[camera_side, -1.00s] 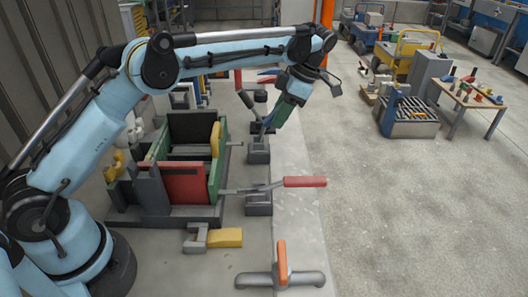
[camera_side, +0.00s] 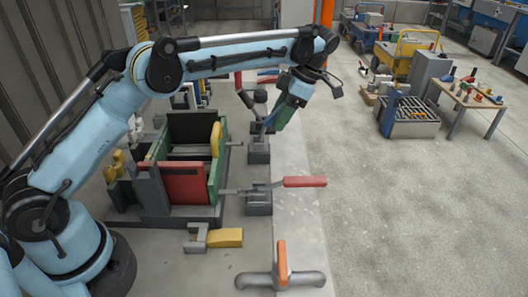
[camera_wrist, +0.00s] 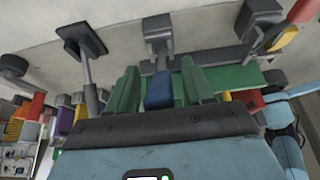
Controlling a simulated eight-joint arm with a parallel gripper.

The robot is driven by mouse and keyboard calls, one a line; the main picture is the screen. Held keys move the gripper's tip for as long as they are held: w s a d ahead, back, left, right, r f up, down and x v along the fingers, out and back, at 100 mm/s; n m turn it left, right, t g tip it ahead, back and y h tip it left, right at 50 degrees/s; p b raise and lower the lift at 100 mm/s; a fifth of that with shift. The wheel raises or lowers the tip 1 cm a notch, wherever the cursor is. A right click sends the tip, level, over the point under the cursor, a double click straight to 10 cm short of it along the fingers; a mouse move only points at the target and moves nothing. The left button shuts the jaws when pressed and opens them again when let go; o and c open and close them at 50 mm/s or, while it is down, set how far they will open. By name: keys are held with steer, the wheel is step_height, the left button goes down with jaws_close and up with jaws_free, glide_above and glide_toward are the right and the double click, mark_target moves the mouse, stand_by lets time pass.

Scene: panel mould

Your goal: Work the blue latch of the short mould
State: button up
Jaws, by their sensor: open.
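The blue latch (camera_side: 267,122) stands tilted up from a dark base block (camera_side: 258,150) beside the mould. My gripper (camera_side: 281,124) has green fingers and is at the upper end of the blue latch. In the wrist view the blue latch handle (camera_wrist: 159,90) shows between the two spread fingers of my gripper (camera_wrist: 159,70). The fingers look apart from it, though contact is hard to tell. The mould (camera_side: 216,175) has green walls and a red front panel (camera_side: 186,183). My gripper hides part of the handle in the side view.
A red-handled latch (camera_side: 305,182) lies nearer, sticking out to the right. A yellow-handled latch (camera_side: 225,238) sits at the mould's front. An orange upright handle (camera_side: 282,262) stands in the foreground. A black-topped post (camera_side: 246,98) is close behind my gripper.

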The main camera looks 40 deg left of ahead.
mark_target(273, 115)
steer(key=shift+r, duration=0.55)
steer(key=r, duration=0.3)
steer(key=shift+s+d+r, duration=0.25)
steer(key=shift+d+r, duration=0.05)
steer(key=shift+d, duration=0.1)
steer(key=s+d+r, duration=0.6)
steer(key=d, duration=0.3)
steer(key=shift+r, duration=0.15)
